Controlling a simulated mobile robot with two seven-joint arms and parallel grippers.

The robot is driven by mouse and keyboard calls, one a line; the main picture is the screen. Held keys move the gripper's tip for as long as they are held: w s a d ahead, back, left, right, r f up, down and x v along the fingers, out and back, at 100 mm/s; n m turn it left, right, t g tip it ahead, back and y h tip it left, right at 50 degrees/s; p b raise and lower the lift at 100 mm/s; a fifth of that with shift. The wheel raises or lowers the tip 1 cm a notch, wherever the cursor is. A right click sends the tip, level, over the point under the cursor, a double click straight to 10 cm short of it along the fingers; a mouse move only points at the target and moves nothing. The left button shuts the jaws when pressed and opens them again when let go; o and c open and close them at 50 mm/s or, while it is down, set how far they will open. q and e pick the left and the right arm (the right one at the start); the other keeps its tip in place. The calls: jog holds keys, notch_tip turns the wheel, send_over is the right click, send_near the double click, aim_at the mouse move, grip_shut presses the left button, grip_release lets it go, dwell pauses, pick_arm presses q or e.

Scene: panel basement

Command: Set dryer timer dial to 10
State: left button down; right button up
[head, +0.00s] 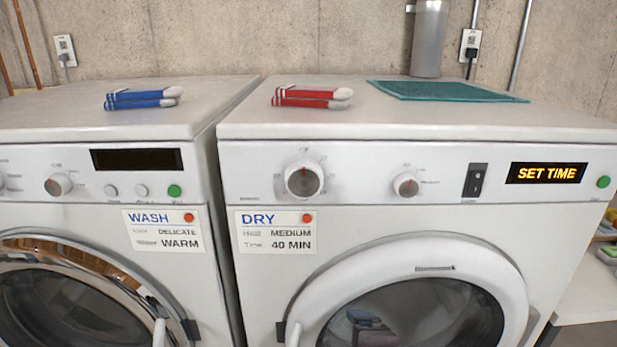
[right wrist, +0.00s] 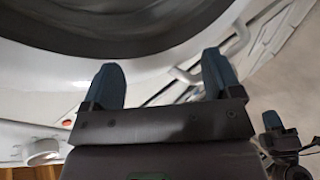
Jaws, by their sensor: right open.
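The dryer (head: 440,213) stands on the right in the head view. The display (head: 545,173) reads "SET TIME". The dry card (head: 276,232) reads "MEDIUM" and "40 MIN". My right gripper (right wrist: 163,85) is open and empty in the right wrist view, in front of a round machine door (right wrist: 130,48). Neither gripper shows in the head view.
The washer (head: 100,215) stands at left, close beside the dryer. Blue socks (head: 143,98), red socks (head: 312,97) and a teal mat (head: 440,91) lie on top. A dark rocker switch (head: 475,180) and green button (head: 603,182) are on the dryer panel. Nothing blocks the panel.

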jog(key=a+r+n, duration=0.4)
jog(key=r, duration=0.2)
jog(key=n+t+h+p, duration=0.1)
jog(key=n+t+p, duration=0.45)
jog(key=n, duration=1.15)
send_near(305, 185)
jog(key=shift+t, duration=0.55)
jog(key=shift+w+a+f+b, duration=0.15)
jog(key=shift+w+f+b, duration=0.05)
jog(key=shift+w+b, duration=1.4)
jog(key=shift+w+a+f+b, duration=0.15)
jog(key=shift+w+b, duration=1.3)
jog(key=shift+b, duration=0.2)
jog(key=shift+w+a+f+b, duration=0.2)
jog(key=shift+w+b, duration=1.35)
jog(key=shift+b, duration=0.1)
jog(key=shift+c, duration=0.4)
